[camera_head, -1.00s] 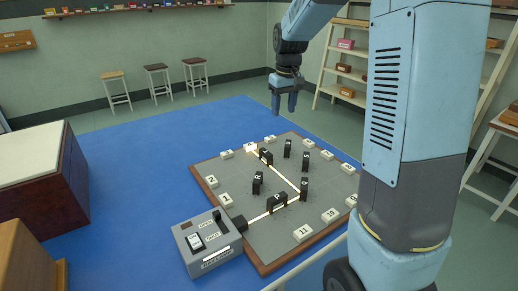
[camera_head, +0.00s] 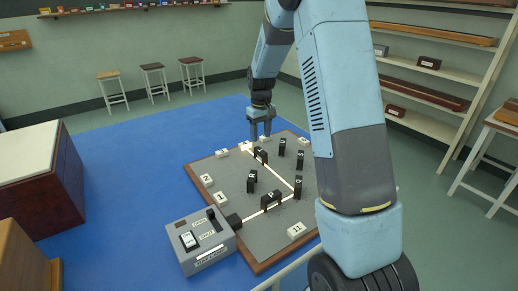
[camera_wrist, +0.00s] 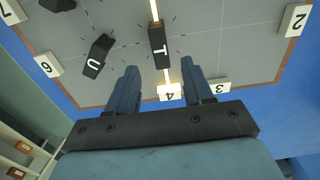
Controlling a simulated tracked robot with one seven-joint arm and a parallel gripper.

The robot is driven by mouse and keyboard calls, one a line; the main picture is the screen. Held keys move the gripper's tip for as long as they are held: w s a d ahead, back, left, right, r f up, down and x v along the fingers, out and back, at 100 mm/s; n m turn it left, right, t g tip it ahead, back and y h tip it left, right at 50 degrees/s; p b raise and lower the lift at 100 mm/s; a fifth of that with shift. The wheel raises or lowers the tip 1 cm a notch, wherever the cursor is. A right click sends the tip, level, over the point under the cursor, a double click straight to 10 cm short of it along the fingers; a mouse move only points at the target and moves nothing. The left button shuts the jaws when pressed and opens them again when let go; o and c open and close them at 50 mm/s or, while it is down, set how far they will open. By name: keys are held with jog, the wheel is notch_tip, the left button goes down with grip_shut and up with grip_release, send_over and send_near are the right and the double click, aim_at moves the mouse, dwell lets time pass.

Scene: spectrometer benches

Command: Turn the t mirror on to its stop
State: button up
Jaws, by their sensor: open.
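The T mirror (camera_wrist: 157,42) is a small black upright block with a white letter T, standing on the grey board (camera_wrist: 215,40). In the head view, it appears to be the block (camera_head: 261,156) near the board's far edge. My gripper (camera_wrist: 159,66) is open, with nothing between its fingers. In the wrist view, its fingertips are on either side of the line from the T mirror to marker 4 (camera_wrist: 169,93). My gripper also shows in the head view (camera_head: 261,134), beyond and above the mirror. A bright beam runs along the board to the T mirror and on to glowing marker 4.
Other black blocks stand on the board, including one (camera_head: 271,200) near the grey lamp box (camera_head: 203,241). Numbered white markers line the rim. Blue floor (camera_head: 120,170) is clear to the left.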

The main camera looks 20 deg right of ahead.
aim_at(261, 150)
notch_tip(261, 150, down, 7)
jog(key=shift+r, duration=0.1)
dwell(0.4)
